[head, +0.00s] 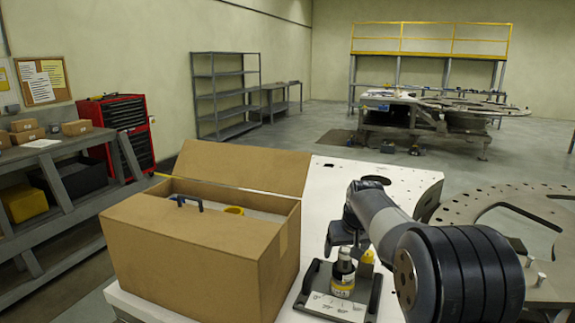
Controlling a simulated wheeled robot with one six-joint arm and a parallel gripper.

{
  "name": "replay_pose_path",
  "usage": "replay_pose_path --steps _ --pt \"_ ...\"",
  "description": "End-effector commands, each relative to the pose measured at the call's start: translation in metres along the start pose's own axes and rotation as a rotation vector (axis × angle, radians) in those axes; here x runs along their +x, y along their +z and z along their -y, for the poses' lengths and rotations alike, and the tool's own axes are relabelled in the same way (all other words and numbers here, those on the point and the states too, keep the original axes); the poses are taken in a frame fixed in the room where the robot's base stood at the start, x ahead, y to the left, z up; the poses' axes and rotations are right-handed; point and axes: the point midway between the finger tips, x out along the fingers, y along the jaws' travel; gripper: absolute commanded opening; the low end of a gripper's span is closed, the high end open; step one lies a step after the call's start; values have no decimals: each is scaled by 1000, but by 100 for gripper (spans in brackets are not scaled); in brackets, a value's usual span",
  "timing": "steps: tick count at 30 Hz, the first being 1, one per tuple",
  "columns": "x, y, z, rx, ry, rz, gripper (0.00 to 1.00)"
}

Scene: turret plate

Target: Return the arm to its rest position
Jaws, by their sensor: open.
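My arm reaches in from the lower right, its large dark joint near the camera and its grey link running away to the wrist. My gripper (343,240) hangs from the wrist, dark and small in the head view, pointing down. It is open, and I see nothing held in it. It appears above and behind a dark tray (318,296), partly overlapped by my arm.
An open cardboard box (190,255) stands left of the tray on the white table (403,185), holding a blue-handled item (186,202) and a yellow ring (234,210). A holed metal plate (470,205) lies to the right. A shelf bench (60,200) and red cabinet (122,125) stand left.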

Motion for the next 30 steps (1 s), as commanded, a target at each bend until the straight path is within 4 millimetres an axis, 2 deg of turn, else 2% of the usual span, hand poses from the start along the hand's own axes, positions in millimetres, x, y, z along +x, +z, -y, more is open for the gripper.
replay_pose_path --steps 1,6,15,20,30 --pt "-13 -6 0 0 0 -2 79" --pt "-38 -16 0 0 0 -1 79" --pt "-70 -29 0 0 0 0 79" --pt "-76 -32 0 0 0 0 79" --pt "-76 -32 0 0 0 0 79"
